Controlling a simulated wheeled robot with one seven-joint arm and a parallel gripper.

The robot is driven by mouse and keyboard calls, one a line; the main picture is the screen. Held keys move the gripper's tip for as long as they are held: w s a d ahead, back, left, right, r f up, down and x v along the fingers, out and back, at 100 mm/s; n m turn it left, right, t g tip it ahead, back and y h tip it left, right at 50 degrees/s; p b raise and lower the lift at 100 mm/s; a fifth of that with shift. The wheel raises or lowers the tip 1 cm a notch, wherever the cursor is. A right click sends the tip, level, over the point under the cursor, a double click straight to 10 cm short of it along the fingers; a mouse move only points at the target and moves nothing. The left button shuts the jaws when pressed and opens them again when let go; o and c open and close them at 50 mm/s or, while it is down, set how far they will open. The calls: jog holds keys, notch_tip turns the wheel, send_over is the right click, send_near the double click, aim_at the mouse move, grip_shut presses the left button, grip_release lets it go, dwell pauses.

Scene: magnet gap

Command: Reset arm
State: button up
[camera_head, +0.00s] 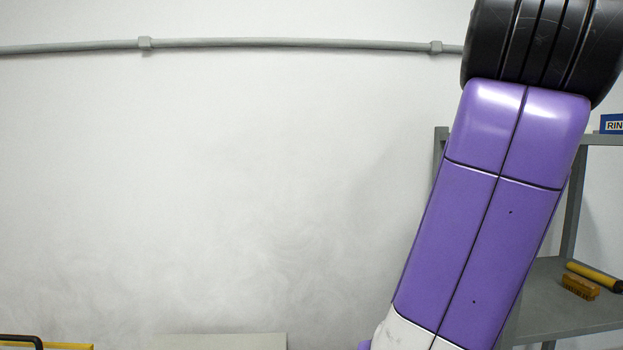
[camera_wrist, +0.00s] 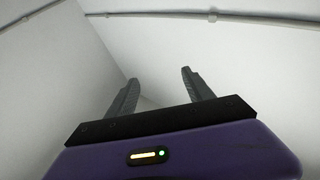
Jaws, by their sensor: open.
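My gripper (camera_wrist: 158,78) shows in the wrist view with its two grey fingers apart and nothing between them. It points toward a bare corner where pale walls meet. My arm, with a purple link and a black joint, stands raised across the right side of the head view. My gripper is not visible in the head view.
A grey metal shelf (camera_head: 555,318) stands at the right, partly behind my arm. It holds a wooden brush (camera_head: 580,287), a yellow-handled tool (camera_head: 594,276) and a blue box (camera_head: 612,124). A conduit (camera_head: 290,43) runs along the wall. The wall's middle is clear.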

jog(key=w+a+f+n+t+y, duration=0.25)
jog(key=a+f+n+y, duration=0.2)
jog(key=f, duration=0.45)
jog(key=w+a+f+n+t+y, duration=0.1)
jog(key=a+f+n+t+y, duration=0.3)
jog(key=f, duration=0.5)
jog(key=s+a+f+n+y, duration=0.2)
jog(key=s+f+y, duration=0.1)
jog(key=f, duration=0.7)
jog(key=s+a+f+n+y, duration=0.2)
jog(key=s+f+y, duration=0.15)
jog(key=f, duration=0.65)
jog(key=s+d+f+m+g, duration=0.2)
jog(key=s+f+g, duration=0.2)
jog(key=s+f, duration=1.1)
jog(key=s+d+f+m+g, duration=0.1)
jog(key=s+f+g, duration=0.4)
jog(key=s+f, duration=1)
jog(key=s+m, duration=0.1)
jog(key=s, duration=0.4)
jog(key=shift+d+h+b, duration=0.3)
jog(key=shift+d+b, duration=0.1)
jog(key=shift+r, duration=0.1)
